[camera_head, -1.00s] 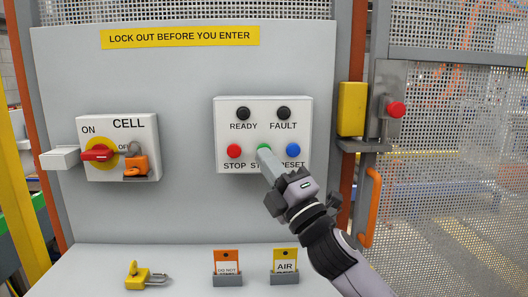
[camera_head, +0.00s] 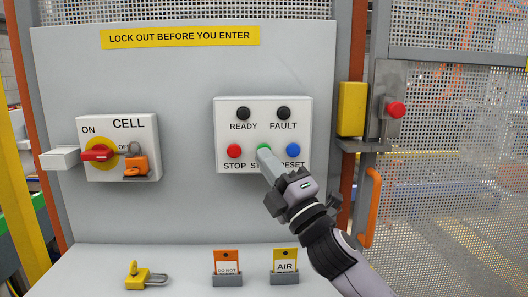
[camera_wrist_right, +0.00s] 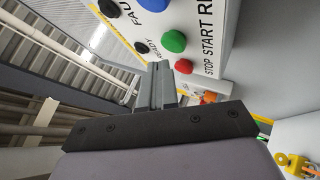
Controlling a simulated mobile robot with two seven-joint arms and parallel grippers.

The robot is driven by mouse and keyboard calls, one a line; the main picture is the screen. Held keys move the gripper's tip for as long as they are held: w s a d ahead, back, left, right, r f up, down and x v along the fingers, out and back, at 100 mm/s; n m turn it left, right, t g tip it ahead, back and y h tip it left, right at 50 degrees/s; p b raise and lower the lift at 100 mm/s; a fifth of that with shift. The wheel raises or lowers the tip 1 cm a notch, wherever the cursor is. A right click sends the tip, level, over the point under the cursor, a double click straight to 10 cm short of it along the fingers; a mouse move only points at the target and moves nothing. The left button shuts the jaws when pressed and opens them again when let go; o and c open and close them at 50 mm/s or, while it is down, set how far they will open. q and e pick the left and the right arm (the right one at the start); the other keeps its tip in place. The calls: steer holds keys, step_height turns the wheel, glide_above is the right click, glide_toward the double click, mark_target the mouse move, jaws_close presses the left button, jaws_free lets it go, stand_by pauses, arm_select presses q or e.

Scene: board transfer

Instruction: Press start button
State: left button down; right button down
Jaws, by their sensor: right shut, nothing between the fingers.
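The green start button (camera_head: 264,149) is in the lower row of the white button box (camera_head: 221,112), between the red stop button (camera_head: 234,151) and the blue reset button (camera_head: 293,150). My right gripper (camera_head: 267,156) is shut and empty. In the head view its tips lie just below the green button and hide part of the START label. In the right wrist view the green button (camera_wrist_right: 174,41) shows beyond the fingertips (camera_wrist_right: 159,66). Whether the tips touch the button cannot be told. My left gripper is not in view.
Dark READY (camera_head: 243,114) and FAULT (camera_head: 284,113) lamps sit above the buttons. Left is the CELL switch (camera_head: 98,155) with an orange padlock (camera_head: 137,166). A yellow padlock (camera_head: 137,275) and tag holders lie on the ledge below. A red button (camera_head: 396,109) is on the gate.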

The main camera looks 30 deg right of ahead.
steer(key=shift+w, duration=0.1)
steer(key=shift+w+d, duration=0.25)
steer(key=shift+w+d, duration=0.2)
steer(key=shift+w, duration=0.2)
stand_by(0.8)
steer(key=shift+s, duration=0.1)
steer(key=shift+s+a, duration=0.45)
steer(key=shift+s, duration=0.2)
steer(key=s+a, duration=0.1)
steer(key=s, duration=0.2)
steer(key=s+a+p, duration=0.1)
steer(key=shift+s+a, duration=0.15)
steer(key=shift+a, duration=0.15)
stand_by(0.3)
stand_by(0.8)
